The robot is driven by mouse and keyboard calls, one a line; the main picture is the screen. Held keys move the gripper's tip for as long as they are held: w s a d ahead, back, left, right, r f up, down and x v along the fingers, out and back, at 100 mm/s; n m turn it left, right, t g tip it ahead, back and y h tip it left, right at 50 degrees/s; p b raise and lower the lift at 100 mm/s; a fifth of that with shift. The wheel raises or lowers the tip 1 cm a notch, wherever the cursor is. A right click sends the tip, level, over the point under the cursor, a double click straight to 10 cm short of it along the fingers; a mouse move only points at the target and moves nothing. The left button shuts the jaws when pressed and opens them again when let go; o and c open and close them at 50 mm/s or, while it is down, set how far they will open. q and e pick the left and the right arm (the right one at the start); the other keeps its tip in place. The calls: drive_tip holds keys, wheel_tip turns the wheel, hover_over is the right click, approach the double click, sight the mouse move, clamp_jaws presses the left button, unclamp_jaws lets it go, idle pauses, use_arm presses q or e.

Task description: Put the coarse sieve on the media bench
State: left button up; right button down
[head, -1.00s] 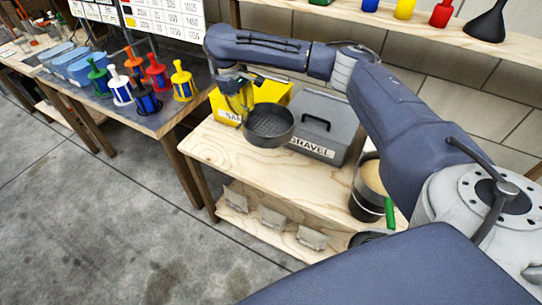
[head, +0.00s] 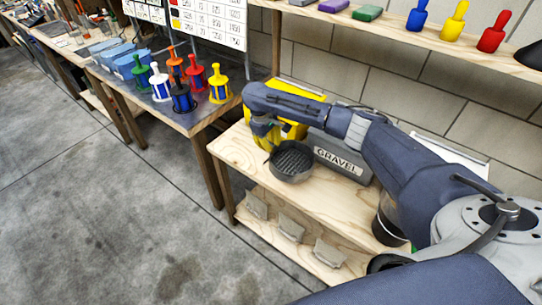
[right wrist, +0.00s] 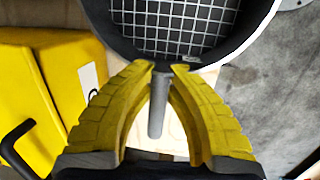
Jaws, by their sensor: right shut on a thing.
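The coarse sieve (head: 291,162) is a round dark pan with a wire mesh. In the head view it is near the front of the wooden media bench (head: 235,150), in front of the gravel box. My right gripper (head: 265,140) is behind and left of the pan. In the right wrist view its yellow fingers (right wrist: 166,68) are shut around the grey handle (right wrist: 157,108), with the sieve's mesh (right wrist: 185,25) beyond them. I cannot tell whether the pan touches the bench. My left gripper is not in view.
The grey gravel box (head: 337,162) and a yellow box (head: 294,130) stand at the back of the bench. A dark pot (head: 388,225) is at its right end. A neighbouring table (head: 190,120) holds several coloured spools. The bench's front left is bare.

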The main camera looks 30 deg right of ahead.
drive_tip(key=shift+a+x, duration=0.2)
drive_tip(key=shift+x, duration=0.75)
drive_tip(key=shift+a+x, duration=0.15)
drive_tip(key=shift+x, duration=0.8)
drive_tip(key=shift+a+x, duration=0.2)
drive_tip(key=shift+x, duration=0.75)
drive_tip(key=shift+w+f, duration=0.1)
drive_tip(key=shift+w, duration=0.1)
drive_tip(key=c, duration=1.4)
unclamp_jaws()
